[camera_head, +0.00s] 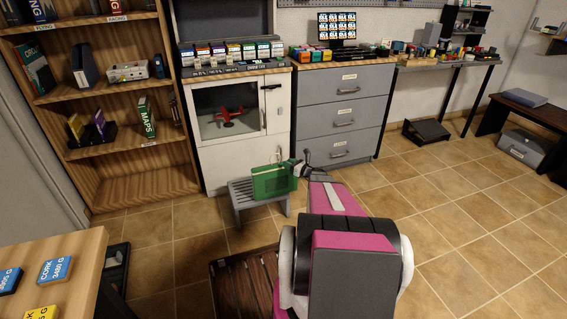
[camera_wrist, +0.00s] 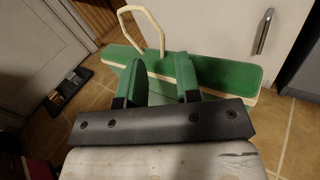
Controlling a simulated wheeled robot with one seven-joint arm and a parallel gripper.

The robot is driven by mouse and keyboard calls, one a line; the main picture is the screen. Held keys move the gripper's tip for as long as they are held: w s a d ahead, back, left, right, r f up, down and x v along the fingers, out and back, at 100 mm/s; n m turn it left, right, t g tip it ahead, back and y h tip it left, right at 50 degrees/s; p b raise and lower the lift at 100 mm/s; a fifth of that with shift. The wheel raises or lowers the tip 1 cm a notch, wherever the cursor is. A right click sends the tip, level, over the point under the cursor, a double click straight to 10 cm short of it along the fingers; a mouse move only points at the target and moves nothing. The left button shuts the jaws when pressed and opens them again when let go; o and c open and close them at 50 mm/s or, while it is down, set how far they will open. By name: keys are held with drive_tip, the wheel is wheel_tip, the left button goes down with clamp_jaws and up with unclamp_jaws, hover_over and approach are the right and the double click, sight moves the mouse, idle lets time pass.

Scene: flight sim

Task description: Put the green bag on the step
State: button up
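The green bag (camera_head: 272,183) stands upright at the grey step (camera_head: 243,189), in front of the white cabinet. Its lower edge appears to rest on the step top, but the exact contact is hard to see. My gripper (camera_head: 299,166) is at the bag's upper right end. In the wrist view the bag (camera_wrist: 225,72) has beige trim and a pale loop handle, which stands up beyond the fingers. My gripper (camera_wrist: 158,78) has its two green-padded fingers apart, close over the bag. Green surface shows between them, and I see no firm pinch on it.
The white cabinet (camera_head: 240,155) and grey drawers (camera_head: 338,112) stand close behind the step. A wooden bookshelf (camera_head: 140,190) is to the left. A table with labelled blocks (camera_head: 60,250) is at the near left. Tiled floor (camera_head: 450,220) is open to the right.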

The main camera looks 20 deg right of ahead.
drive_tip(key=v, duration=0.7)
drive_tip(key=s+a+r+n+g, duration=0.3)
drive_tip(key=s+a+n+g, duration=0.3)
drive_tip(key=a, duration=0.4)
drive_tip(key=s+a+r+n+g, duration=0.2)
drive_tip(key=s+a+n+g, duration=0.2)
drive_tip(key=a+n, duration=0.55)
drive_tip(key=s+a+r+n+g+h, duration=0.2)
drive_tip(key=s+a+r+n+h, duration=0.1)
drive_tip(key=s+n, duration=0.4)
drive_tip(key=s+a+r+n+g+h, duration=0.2)
drive_tip(key=s+a+r+n+h, duration=0.2)
drive_tip(key=s+n+h, duration=0.3)
drive_tip(key=shift+s+a+r+n+g, duration=0.25)
drive_tip(key=shift+s+r+n+g, duration=0.15)
drive_tip(key=shift+n, duration=0.25)
